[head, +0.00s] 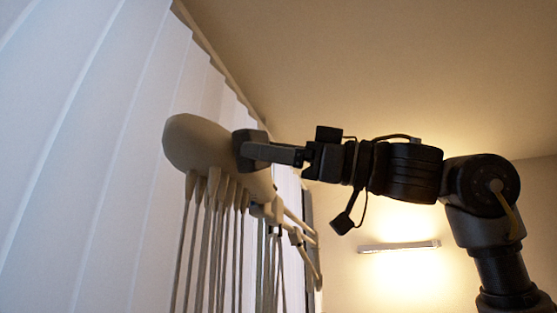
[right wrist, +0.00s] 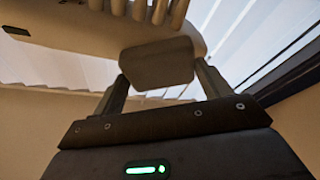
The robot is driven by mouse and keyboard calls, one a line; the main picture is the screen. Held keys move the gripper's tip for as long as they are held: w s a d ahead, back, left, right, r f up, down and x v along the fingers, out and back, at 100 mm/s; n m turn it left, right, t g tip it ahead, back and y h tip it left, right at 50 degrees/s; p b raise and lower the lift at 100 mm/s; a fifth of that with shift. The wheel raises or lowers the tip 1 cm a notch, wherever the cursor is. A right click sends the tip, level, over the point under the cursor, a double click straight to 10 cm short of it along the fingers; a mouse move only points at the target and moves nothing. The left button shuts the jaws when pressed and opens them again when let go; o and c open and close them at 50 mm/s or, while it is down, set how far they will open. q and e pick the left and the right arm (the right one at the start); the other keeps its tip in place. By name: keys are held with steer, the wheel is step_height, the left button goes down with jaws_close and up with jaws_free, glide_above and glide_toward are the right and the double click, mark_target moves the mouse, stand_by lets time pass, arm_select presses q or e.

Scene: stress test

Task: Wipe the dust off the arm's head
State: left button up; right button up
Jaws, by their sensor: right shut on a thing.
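The arm's head (head: 195,143) is a rounded beige housing at the left-middle of the head view, with several cords hanging from its underside. It also shows at the top of the right wrist view (right wrist: 60,25). My right gripper (head: 268,152) reaches in from the right, shut on a dark grey block (right wrist: 157,65). The block lies against or very close to the side of the arm's head; firm contact is hard to tell. No separate dust patch can be made out. My left gripper is not in view.
White vertical blinds (head: 85,120) stand close behind and left of the arm's head. Thin jointed rods (head: 300,228) extend from it at lower right. A lit wall lamp (head: 400,246) is on the back wall. Room is free below my right arm.

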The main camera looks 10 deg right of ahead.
steer(key=shift+d, duration=0.15)
steer(key=shift+s+d+b, duration=0.25)
steer(key=shift+s+d, duration=0.25)
steer(key=shift+d, duration=0.3)
steer(key=shift+s+d+b, duration=0.2)
steer(key=shift+s+d, duration=0.3)
steer(key=shift+d, duration=0.3)
steer(key=shift+s+d+b, duration=0.25)
steer(key=shift+s+d, duration=0.25)
steer(key=shift+d, duration=0.3)
steer(key=s+d, duration=0.1)
steer(key=d, duration=0.1)
steer(key=shift+s+d+b, duration=0.3)
steer(key=shift+s, duration=0.05)
steer(key=shift+w+a, duration=0.1)
